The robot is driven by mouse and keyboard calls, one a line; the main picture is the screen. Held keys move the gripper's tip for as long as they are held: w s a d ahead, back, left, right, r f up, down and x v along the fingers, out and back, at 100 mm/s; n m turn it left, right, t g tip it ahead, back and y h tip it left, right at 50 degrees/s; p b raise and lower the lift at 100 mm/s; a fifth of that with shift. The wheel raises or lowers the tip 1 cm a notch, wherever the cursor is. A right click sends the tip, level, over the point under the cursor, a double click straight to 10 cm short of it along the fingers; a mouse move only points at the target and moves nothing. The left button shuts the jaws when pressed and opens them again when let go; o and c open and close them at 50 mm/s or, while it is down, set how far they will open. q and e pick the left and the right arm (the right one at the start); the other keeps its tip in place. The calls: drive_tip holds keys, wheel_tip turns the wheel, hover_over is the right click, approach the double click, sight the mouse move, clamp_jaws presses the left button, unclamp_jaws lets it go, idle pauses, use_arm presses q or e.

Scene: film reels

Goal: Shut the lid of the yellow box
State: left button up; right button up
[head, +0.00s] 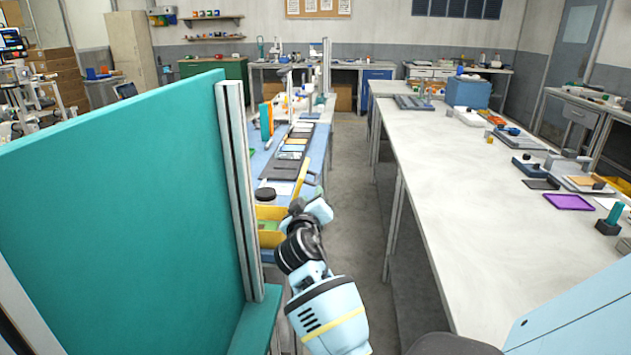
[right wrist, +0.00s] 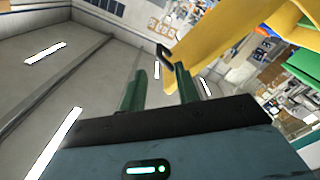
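The yellow box (head: 268,239) stands at the near end of the blue workbench in the head view, partly hidden by my right arm. Its yellow lid (head: 302,178) stands raised, seen nearly edge-on. In the right wrist view the yellow lid (right wrist: 215,40) fills the upper middle and right, with a black loop-shaped piece (right wrist: 166,56) at its edge. My right gripper (right wrist: 158,80) has its two green fingers apart with nothing visible between them, close to the lid's edge. I cannot tell whether a finger touches it. My left gripper is not in view.
A large teal panel (head: 120,200) with a grey post blocks the left side. The blue bench holds a dark round object (head: 266,194) and several flat items. A long white table (head: 470,200) with trays stands right. Bare floor (head: 355,200) lies between them.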

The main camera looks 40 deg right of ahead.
sight(314, 185)
drive_tip(key=shift+w+d+r, duration=0.15)
drive_tip(key=shift+w+d, duration=0.15)
drive_tip(key=shift+d, duration=0.1)
drive_tip(key=shift+x, duration=3.35)
drive_tip(key=shift+c, duration=0.2)
clamp_jaws()
